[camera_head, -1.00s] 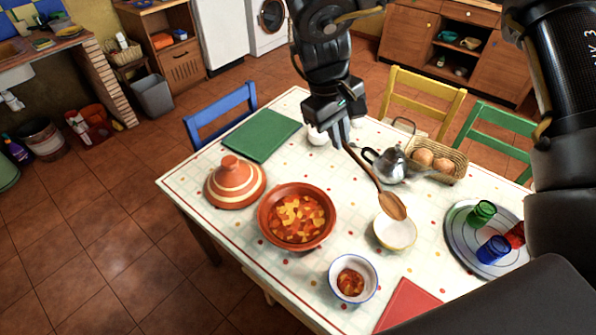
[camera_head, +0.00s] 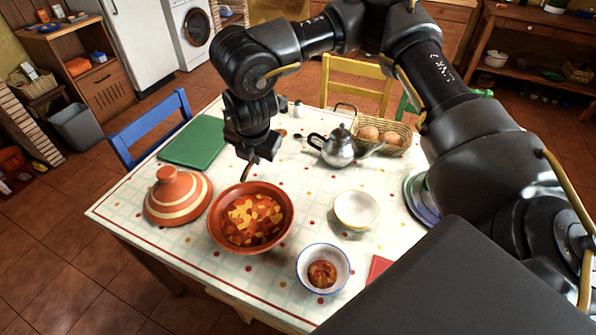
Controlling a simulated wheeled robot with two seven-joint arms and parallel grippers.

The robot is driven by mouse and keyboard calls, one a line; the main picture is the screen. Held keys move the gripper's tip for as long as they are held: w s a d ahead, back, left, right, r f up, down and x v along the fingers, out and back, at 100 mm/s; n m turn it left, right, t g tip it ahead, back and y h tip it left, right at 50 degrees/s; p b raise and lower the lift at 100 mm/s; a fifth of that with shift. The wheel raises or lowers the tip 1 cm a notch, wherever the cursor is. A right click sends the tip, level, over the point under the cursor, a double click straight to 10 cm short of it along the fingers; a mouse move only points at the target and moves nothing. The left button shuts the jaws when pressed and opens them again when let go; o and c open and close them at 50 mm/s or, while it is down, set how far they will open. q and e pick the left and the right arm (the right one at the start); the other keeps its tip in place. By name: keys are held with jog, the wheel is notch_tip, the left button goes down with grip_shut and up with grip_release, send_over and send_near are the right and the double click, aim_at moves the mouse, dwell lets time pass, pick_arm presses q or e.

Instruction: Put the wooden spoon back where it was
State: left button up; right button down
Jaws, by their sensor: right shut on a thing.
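My right gripper (camera_head: 250,154) points down above the table, just behind the tagine dish of stew. It is shut on the wooden spoon (camera_head: 251,170), most of which the gripper hides. A thin brown end shows below the fingers, and a small brown patch that may be the spoon's bowl shows to the right of the gripper. The stew dish (camera_head: 214,222) is terracotta and open. Its striped conical lid (camera_head: 170,188) rests on the table to the left. A white bowl with a yellowish band (camera_head: 356,211) stands empty to the right. My left gripper is not in view.
A green board (camera_head: 193,143) lies behind the lid. A silver teapot (camera_head: 340,147) and an egg basket (camera_head: 397,131) stand at the back right. A small blue-rimmed bowl of red food (camera_head: 323,270) is in front. My right arm hides much of the right side.

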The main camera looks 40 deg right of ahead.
jog(key=w+d+f+n+y+b, duration=0.2)
jog(key=d+f+n+y+b, duration=0.1)
jog(key=d+f+n, duration=0.4)
jog(key=w+d+f+n+g+y+b, duration=0.1)
jog(key=w+d+f+n+y+b, duration=0.1)
jog(key=d+f+n, duration=0.6)
jog(key=shift+d+n+y+b, duration=0.4)
jog(key=shift+n+y+b, duration=0.1)
jog(key=shift+n+b, duration=0.55)
jog(key=shift+r, duration=0.1)
